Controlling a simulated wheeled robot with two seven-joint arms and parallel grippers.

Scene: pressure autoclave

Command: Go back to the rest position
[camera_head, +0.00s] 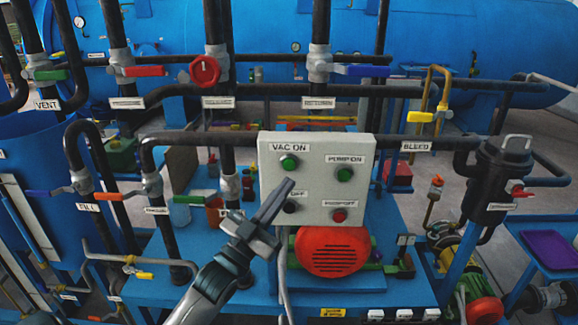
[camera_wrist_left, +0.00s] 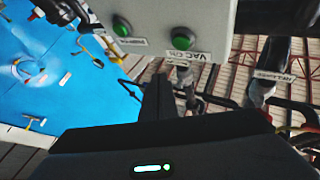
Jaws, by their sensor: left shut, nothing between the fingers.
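My left gripper (camera_head: 272,203) is shut and empty in the head view. The box also has a green VAC ON button (camera_head: 289,162), a green PUMP ON button (camera_head: 345,174) and a red button (camera_head: 339,215) at the lower right. In the left wrist view my shut fingers (camera_wrist_left: 158,98) are below the control box (camera_wrist_left: 205,22), which appears upside down with two green buttons. My right gripper is not in view.
Black pipes with coloured valve handles, such as a red one (camera_head: 205,71), run behind and beside the box. A red motor (camera_head: 332,252) stands below it on the blue base (camera_head: 225,287). A black pump unit (camera_head: 500,170) is at the right. A blue tank (camera_head: 440,35) fills the background.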

